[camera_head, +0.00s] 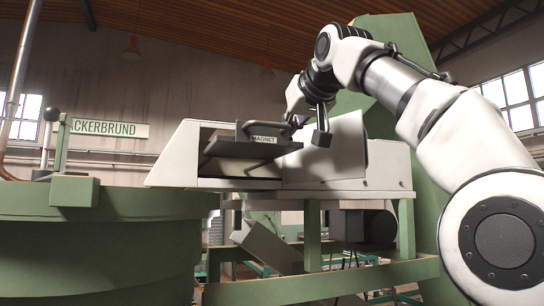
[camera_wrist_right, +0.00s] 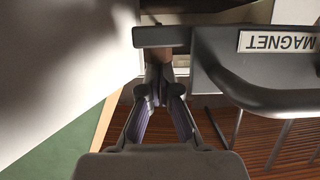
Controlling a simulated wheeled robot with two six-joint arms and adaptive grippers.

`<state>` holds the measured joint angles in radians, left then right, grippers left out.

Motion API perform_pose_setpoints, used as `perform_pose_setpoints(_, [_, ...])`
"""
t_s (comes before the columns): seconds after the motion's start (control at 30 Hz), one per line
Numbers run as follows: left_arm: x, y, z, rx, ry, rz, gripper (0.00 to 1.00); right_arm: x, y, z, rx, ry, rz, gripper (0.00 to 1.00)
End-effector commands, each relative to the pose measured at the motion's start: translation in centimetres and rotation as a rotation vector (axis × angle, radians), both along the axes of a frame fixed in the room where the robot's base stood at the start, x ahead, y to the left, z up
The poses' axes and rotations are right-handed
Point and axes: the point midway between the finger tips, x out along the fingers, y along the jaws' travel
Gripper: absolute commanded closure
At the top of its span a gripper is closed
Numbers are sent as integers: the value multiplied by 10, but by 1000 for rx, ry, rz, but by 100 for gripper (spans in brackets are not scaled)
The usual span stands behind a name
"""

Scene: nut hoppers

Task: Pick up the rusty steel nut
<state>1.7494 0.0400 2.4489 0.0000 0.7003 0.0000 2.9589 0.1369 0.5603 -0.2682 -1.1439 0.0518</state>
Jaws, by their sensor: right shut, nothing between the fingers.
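I cannot make out a rusty steel nut in either view. My right gripper (camera_head: 318,122) is in front of the pale machine housing, beside the grey drawer labelled MAGNET (camera_head: 262,139). In the right wrist view the fingers (camera_wrist_right: 162,88) are shut with nothing between them. Their tips are close to the end of the drawer's grey front (camera_wrist_right: 215,50); I cannot tell whether they touch it. A small brownish patch shows beyond the tips, too unclear to name. My left gripper is not in view.
The white housing (camera_head: 345,150) stands on a green frame (camera_head: 405,225). A large green round vessel (camera_head: 95,250) fills the lower left. A white panel (camera_wrist_right: 65,65) is close on the left in the wrist view. A dark cylinder (camera_head: 363,226) sits under the housing.

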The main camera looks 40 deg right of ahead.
Motion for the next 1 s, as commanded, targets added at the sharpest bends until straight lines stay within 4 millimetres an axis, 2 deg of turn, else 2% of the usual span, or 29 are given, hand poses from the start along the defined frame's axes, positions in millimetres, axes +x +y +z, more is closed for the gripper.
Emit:
perform_pose_setpoints(0.03, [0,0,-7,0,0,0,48,1,2,-15,6,33,4,100])
perform_pose_setpoints(0.33, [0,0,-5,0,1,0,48,1,2,-15,8,41,5,100])
perform_pose_setpoints(0.57, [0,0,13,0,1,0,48,0,2,4,7,37,4,100])
perform_pose_setpoints(0.83, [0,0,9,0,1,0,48,-2,2,3,6,28,3,100])
perform_pose_setpoints(1.0, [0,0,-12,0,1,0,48,-2,2,-18,5,28,3,100])
